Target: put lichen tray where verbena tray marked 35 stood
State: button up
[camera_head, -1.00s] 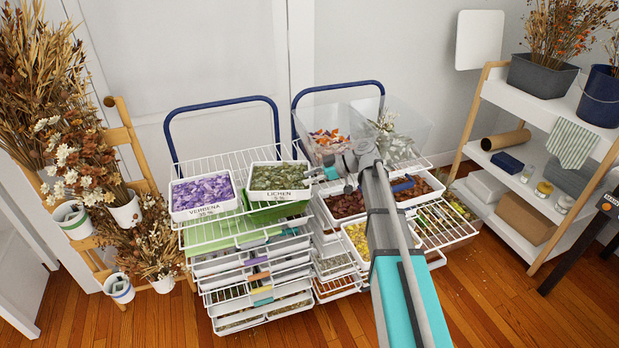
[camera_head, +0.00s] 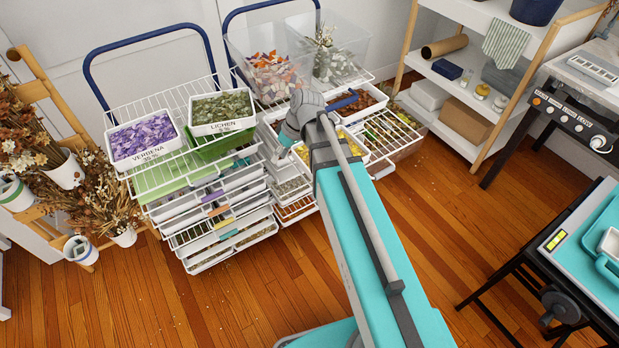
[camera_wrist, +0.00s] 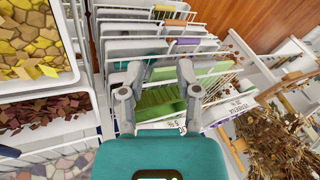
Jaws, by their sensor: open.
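The lichen tray (camera_head: 222,112), white with grey-green filling, sits on the top wire shelf of the left rack. The verbena tray (camera_head: 145,138), white with purple filling and a label that seems to read 35, stands left of it on the same shelf. My gripper (camera_head: 284,150) is open and empty, just right of and lower than the lichen tray, apart from it. In the wrist view my gripper (camera_wrist: 160,75) points at the rack's side, with drawers and green crates between its fingers.
Green crates (camera_head: 208,149) lie under the top shelf, above several pull-out drawers (camera_head: 225,222). The right rack holds clear bins (camera_head: 270,75) and trays of brown and yellow pieces close to my arm. Dried flowers stand left. The wooden floor in front is clear.

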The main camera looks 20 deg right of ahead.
jog(key=s+d+f+m+h, duration=0.1)
jog(key=s+d+m+h, duration=0.4)
jog(key=s, duration=0.4)
jog(key=shift+s+d+f+m, duration=0.2)
jog(key=shift+d+f+m, duration=0.3)
jog(key=shift+m, duration=0.3)
jog(key=shift+o, duration=0.3)
jog(key=shift+r, duration=0.25)
notch_tip(320, 180, up, 23)
jog(key=p, duration=2.3)
jog(key=shift+s+d, duration=0.1)
jog(key=shift+s, duration=0.05)
